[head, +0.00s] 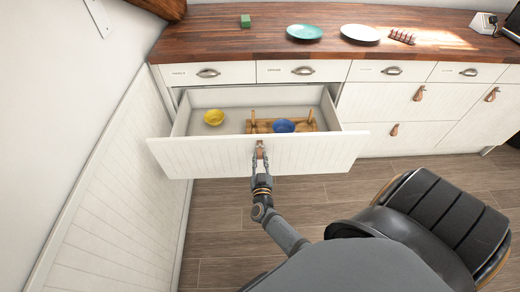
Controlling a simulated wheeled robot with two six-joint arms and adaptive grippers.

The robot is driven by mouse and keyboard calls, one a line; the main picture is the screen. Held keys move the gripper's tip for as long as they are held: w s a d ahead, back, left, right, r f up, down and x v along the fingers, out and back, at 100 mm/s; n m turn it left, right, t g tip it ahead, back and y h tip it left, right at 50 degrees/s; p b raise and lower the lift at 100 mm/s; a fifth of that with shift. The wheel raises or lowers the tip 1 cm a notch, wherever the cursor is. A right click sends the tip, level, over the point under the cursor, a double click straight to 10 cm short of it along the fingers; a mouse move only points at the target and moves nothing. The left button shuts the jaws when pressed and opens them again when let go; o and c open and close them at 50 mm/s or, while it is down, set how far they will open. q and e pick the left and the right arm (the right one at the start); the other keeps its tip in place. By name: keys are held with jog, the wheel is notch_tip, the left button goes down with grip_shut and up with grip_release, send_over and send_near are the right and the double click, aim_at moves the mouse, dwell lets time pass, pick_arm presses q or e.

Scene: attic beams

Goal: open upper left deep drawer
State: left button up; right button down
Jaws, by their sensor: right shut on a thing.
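The deep drawer (205,157) at the left of the white cabinet is pulled well out. Inside it are a yellow bowl (213,117), a blue bowl (284,126) and a wooden rack (262,126). My right gripper (259,158) is at the middle of the drawer front, shut on the drawer's brown leather handle (259,148). The gripper hides part of the handle. My left gripper is not in view.
Shallow drawers with metal cup pulls (303,71) run above the open drawer. The wooden countertop (200,40) holds a green block (245,21), a teal plate (304,32) and a white plate (360,33). A white panelled wall (110,180) stands close at left.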

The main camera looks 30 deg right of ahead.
jog(key=c, duration=1.2)
grip_release()
jog(key=shift+s+a, duration=0.15)
jog(key=shift+s, duration=0.1)
jog(key=v, duration=0.7)
jog(key=shift+f, duration=0.1)
